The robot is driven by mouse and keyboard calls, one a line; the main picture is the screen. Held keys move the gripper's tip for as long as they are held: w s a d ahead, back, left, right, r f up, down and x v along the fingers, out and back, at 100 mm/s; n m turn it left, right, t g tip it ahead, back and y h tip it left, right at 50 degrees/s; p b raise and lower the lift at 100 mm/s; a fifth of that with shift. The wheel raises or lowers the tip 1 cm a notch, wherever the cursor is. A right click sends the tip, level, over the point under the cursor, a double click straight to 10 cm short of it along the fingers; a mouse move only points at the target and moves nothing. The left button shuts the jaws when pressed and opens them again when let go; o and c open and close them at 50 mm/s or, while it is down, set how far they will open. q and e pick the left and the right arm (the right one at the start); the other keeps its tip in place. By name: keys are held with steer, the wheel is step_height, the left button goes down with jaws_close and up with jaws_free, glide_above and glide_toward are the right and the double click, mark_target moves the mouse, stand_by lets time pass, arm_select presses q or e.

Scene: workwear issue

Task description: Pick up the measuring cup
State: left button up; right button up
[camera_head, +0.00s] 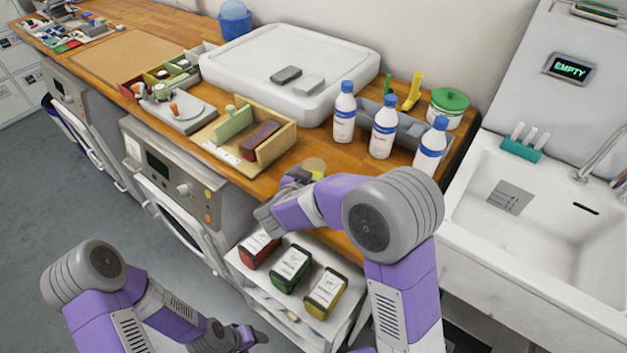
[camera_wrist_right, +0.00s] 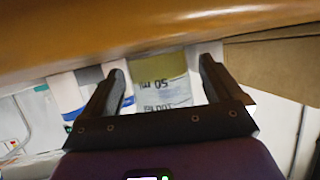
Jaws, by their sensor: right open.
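The measuring cup (camera_head: 314,166) is a small clear cup with a yellowish tint, near the front edge of the wooden counter.
Several white bottles (camera_head: 384,134) with blue caps stand behind the cup, by a grey bin (camera_head: 411,128). A wooden tray (camera_head: 279,152) lies to its left. Black-lidded containers (camera_head: 290,269) sit on a lower shelf. A sink (camera_head: 528,200) is at right.

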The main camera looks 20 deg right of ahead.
steer(key=shift+w, duration=0.15)
steer(key=shift+c, duration=0.4)
steer(key=c, duration=1)
